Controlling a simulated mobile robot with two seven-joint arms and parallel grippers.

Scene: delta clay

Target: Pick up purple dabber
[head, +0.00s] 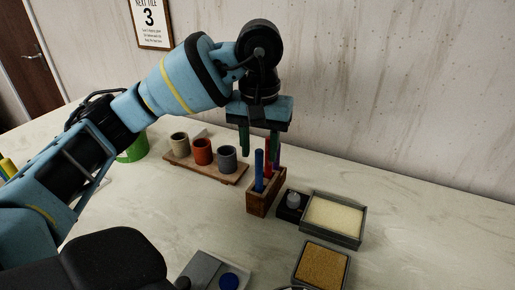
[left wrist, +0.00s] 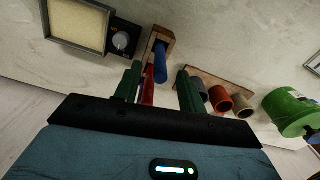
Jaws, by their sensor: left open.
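A wooden holder (head: 262,203) stands on the table with a blue dabber (head: 259,170) and a red dabber (head: 267,158) upright in it. A thin purple sliver (head: 278,156), likely the purple dabber, shows behind the red one, mostly hidden by a finger. My left gripper (head: 259,143) is open and empty, pointing down over the holder, its green fingers near the dabber tops. In the left wrist view the blue dabber (left wrist: 160,63) and red dabber (left wrist: 148,90) show between the fingers (left wrist: 157,85); I cannot make out purple there. My right gripper is not in view.
A wooden board (head: 208,171) with grey, red and dark cups lies left of the holder. A small dark box with a grey knob (head: 293,200) and a cream-filled tray (head: 333,216) stand right. A brown pad (head: 321,266) is in front. A green container (head: 133,149) stands farther left.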

